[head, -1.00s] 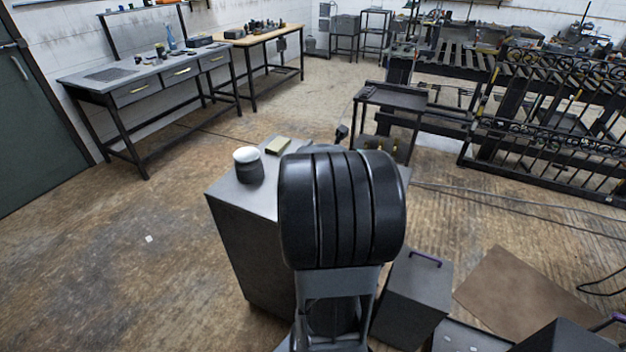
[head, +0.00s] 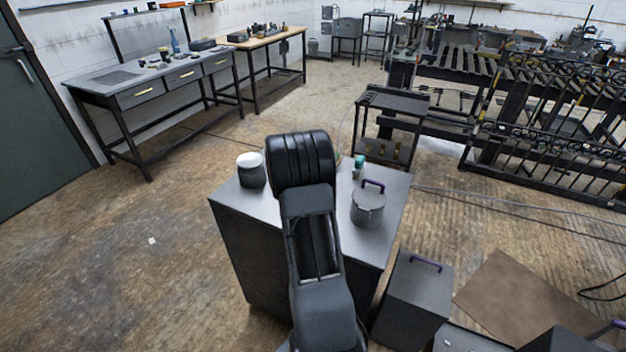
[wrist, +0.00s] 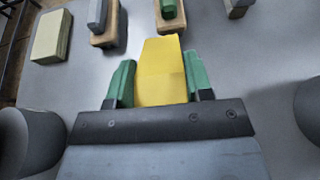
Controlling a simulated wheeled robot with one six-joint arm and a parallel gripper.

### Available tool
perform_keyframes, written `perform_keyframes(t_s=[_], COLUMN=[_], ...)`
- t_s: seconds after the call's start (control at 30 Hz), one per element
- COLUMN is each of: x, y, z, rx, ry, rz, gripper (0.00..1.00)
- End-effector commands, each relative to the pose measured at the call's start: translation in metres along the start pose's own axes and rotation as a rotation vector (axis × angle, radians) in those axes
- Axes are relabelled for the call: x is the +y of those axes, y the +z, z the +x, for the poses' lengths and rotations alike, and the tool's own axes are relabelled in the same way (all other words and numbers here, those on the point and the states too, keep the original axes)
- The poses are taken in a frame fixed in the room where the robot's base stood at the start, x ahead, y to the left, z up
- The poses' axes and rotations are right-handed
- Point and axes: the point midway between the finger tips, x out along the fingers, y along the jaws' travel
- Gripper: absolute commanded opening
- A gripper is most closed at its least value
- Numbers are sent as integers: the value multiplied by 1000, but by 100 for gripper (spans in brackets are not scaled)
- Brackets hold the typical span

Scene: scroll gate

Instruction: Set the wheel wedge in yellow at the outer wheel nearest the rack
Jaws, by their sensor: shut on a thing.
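The yellow wheel wedge (wrist: 160,75) stands between the two green fingers of my gripper (wrist: 161,65) in the wrist view. The gripper is shut on it. Whether the wedge touches the grey cabinet top or is held above it, I cannot tell. In the head view my own arm hides the gripper and the wedge, which are over the cabinet top. An ornate dark gate (head: 545,135) stands at the right. I cannot make out separate wheels or a clear rack.
The grey cabinet (head: 245,245) bears a white-topped container (head: 251,170) and a lidded pot with a purple handle (head: 368,207). A pale block (wrist: 52,36), a grey piece (wrist: 98,16) and a green piece (wrist: 169,10) lie ahead.

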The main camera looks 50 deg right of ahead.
Motion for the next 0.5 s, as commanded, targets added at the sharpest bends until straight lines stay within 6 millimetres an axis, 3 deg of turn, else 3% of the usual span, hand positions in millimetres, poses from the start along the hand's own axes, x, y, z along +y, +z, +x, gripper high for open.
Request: perform_keyframes(t_s=[0.2, 0.5], x=[0, 0], y=[-24, -27], z=[10, 11], rx=[2, 0], ry=[-1, 1], rz=[-2, 0], gripper=[19, 19])
